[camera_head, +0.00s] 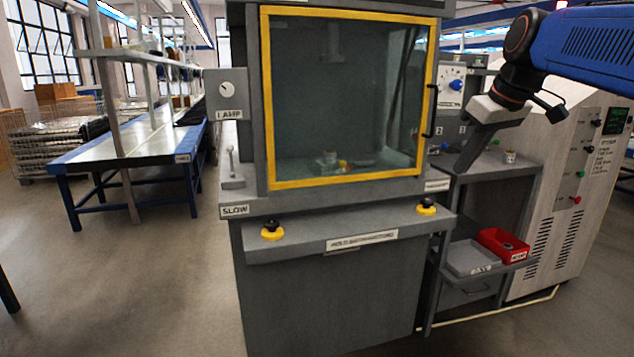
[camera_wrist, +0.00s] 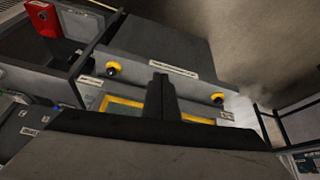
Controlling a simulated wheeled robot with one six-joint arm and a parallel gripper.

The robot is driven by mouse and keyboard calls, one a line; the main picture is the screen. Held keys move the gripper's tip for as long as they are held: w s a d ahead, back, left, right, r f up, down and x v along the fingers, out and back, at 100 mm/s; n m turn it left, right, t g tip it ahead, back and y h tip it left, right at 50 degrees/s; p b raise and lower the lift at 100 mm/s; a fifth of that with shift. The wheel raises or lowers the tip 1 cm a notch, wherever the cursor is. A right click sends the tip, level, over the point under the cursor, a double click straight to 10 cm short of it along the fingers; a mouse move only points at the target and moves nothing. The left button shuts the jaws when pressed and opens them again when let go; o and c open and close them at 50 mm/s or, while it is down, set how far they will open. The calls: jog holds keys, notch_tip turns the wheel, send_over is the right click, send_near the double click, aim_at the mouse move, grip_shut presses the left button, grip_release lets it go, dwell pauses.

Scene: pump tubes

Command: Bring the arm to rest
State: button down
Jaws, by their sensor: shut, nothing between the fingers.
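My gripper (camera_head: 468,165) hangs from the blue arm at the right of the head view, in front of the grey side shelf unit and pointing down and left. In the wrist view my gripper (camera_wrist: 161,78) shows as dark fingers shut together, with nothing between them. The grey machine (camera_head: 330,290) with a yellow-framed window (camera_head: 267,100) stands left of my gripper. The gripper looks apart from it. Small parts are dimly visible behind the window.
A red bin (camera_head: 490,238) and a grey tray (camera_head: 468,258) sit on the low shelf. A small cup (camera_head: 510,156) stands on the upper shelf. A pale cabinet (camera_head: 560,200) stands at the right. A blue-legged bench (camera_head: 120,150) is at the left, with open floor in front.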

jog(key=s+a+f+m+h, duration=0.1)
jog(key=s+f+m, duration=0.1)
jog(key=s+f, duration=1)
jog(key=s+a+f+m, duration=0.1)
jog(key=s+f+m, duration=0.2)
jog(key=s+f, duration=1)
notch_tip(320, 180, down, 4)
jog(key=shift+f+h, duration=0.25)
jog(key=shift+h, duration=0.15)
jog(key=shift+s+a, duration=0.1)
